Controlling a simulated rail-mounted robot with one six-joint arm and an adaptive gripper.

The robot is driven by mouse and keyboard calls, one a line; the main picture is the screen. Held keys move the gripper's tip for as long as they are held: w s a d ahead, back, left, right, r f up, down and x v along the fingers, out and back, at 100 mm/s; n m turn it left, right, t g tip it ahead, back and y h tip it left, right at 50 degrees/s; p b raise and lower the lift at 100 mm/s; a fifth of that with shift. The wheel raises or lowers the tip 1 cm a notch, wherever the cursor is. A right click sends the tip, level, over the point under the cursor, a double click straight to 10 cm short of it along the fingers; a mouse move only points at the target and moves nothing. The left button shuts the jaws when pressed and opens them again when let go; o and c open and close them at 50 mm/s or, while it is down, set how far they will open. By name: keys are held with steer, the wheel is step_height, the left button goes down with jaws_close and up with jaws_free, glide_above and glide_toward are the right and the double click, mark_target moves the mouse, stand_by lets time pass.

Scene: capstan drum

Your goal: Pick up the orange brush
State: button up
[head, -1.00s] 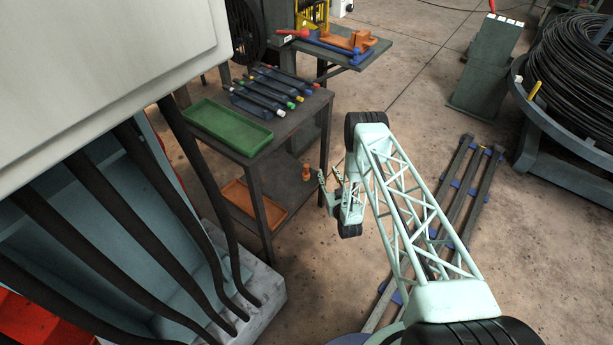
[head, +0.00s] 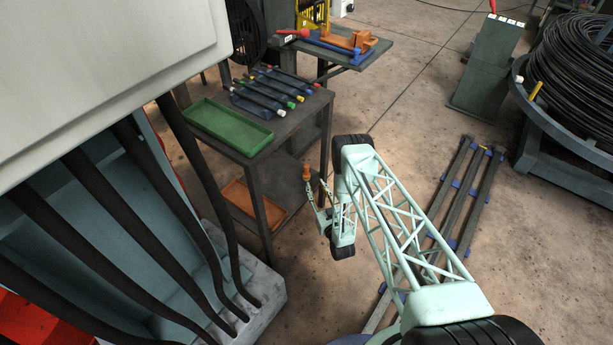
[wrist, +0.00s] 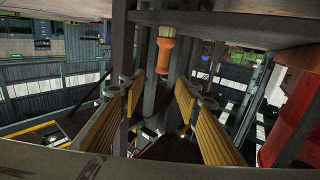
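The small orange brush (head: 306,168) stands at the lower shelf of the dark workbench, near its right front leg. In the wrist view the orange brush (wrist: 165,52) shows ahead of and between my fingers, with a pale band at one end and a dark part at the other. My gripper (head: 317,190) is beside the lower shelf, with its fingers pointing toward the brush. In the wrist view my gripper (wrist: 160,95) is open, its two yellow-padded fingers wide apart and nothing between the pads. The brush appears beyond the fingertips; I cannot tell the exact gap.
The workbench top (head: 285,122) overhangs the shelf, with a bench leg (head: 325,140) close by my gripper. An orange tray (head: 240,196) lies on the lower shelf. A green tray (head: 228,124) and several tools rest on top. Rails (head: 465,190) lie on open floor at right.

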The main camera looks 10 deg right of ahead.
mark_target(307, 169)
steer(key=shift+w+a+b, duration=0.25)
steer(key=shift+w+b, duration=0.25)
steer(key=shift+w, duration=1.6)
steer(key=shift+w+a+b, duration=0.2)
steer(key=shift+w+b, duration=0.3)
steer(key=shift+w, duration=1.55)
steer(key=shift+w+a+f+b, duration=0.15)
steer(key=shift+w+b, duration=0.1)
steer(key=shift+w, duration=0.25)
steer(key=shift+w+a+r+b, duration=0.15)
steer(key=shift+w+b, duration=0.1)
steer(key=shift+w, duration=0.3)
steer(key=shift+w+a+f+b, duration=0.15)
steer(key=shift+w+b, duration=0.1)
steer(key=shift+w, duration=0.25)
steer(key=shift+w+a, duration=0.1)
steer(key=shift+w, duration=0.9)
steer(key=c, duration=0.9)
